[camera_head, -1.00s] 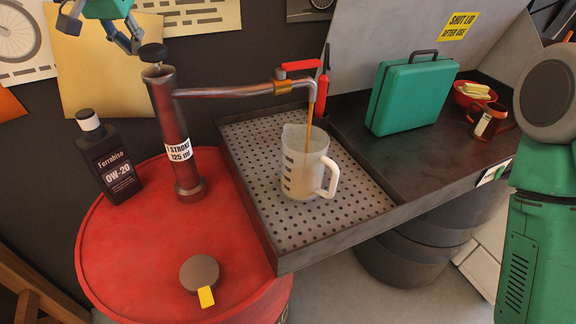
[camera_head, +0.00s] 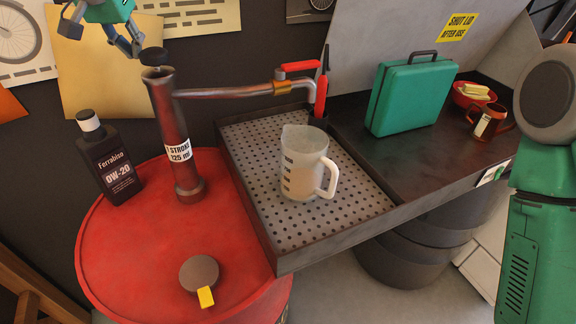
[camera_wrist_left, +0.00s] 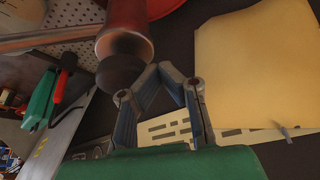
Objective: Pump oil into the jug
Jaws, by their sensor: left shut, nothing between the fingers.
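The pump (camera_head: 172,125) stands upright on the red drum (camera_head: 130,250), labelled "1 stroke 125 ml". Its black knob (camera_head: 154,56) sits just above the tube. No oil stream shows. My left gripper (camera_head: 137,50) is shut and empty just left of the knob; in the left wrist view its fingers (camera_wrist_left: 165,75) are close beside the knob (camera_wrist_left: 121,72), contact unclear. My right gripper is out of view.
An oil bottle (camera_head: 108,165) and a round cap with a yellow tab (camera_head: 200,276) are on the drum. A green case (camera_head: 412,95), red bowl (camera_head: 474,94) and mug (camera_head: 490,122) stand on the dark bench. My right arm fills the right edge.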

